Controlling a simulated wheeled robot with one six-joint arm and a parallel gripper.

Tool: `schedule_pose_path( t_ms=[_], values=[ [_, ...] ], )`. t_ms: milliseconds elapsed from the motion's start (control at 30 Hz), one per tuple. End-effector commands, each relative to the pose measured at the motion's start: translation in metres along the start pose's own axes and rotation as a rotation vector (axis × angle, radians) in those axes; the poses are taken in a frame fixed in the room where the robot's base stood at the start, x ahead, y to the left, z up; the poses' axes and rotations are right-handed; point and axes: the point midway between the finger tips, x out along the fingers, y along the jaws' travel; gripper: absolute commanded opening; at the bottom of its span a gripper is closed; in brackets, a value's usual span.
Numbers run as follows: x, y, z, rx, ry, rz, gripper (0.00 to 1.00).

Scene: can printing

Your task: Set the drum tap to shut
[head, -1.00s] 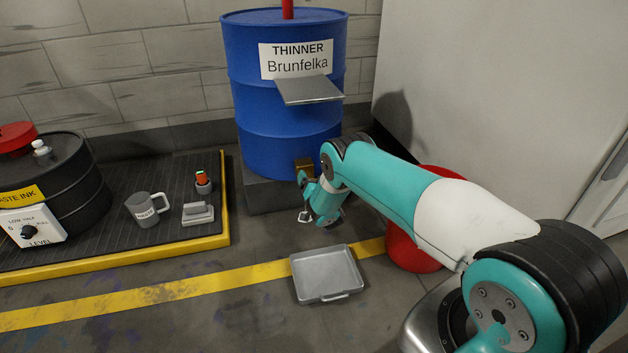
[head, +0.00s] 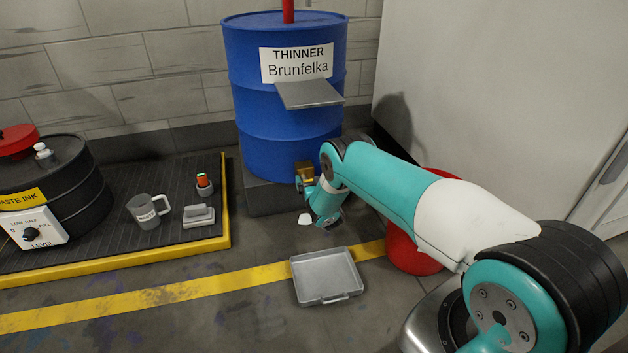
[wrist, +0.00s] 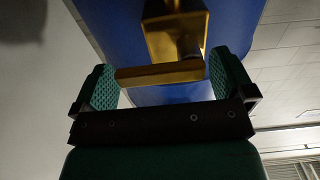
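The blue thinner drum (head: 285,130) stands on a dark block. Its brass tap (head: 304,169) sits low on the front, partly hidden behind my arm in the head view. In the wrist view the brass tap body (wrist: 178,30) is at the top. Its lever (wrist: 155,75) extends left from the body, crosswise between my fingers. My gripper (wrist: 162,82) is open, one green pad on each side of the lever. A gap shows at the lever's left end; contact at the right is unclear.
A grey tray (head: 327,275) lies on the floor in front of the drum. A red container (head: 415,250) is behind my arm. At left, a yellow-edged platform (head: 226,200) holds a black waste ink drum (head: 75,180) and a mug (head: 148,211). A small pale patch (head: 305,219) shows beside my wrist.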

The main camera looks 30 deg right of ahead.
Motion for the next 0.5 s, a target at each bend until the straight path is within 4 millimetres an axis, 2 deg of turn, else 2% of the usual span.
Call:
schedule_pose_path(
  t_ms=[267,500],
  values=[
    [-0.009,0.000,-0.002,0.001,-0.002,0.001,1.00],
    [-0.042,-0.001,-0.005,-0.001,-0.005,-0.003,1.00]
  ],
)
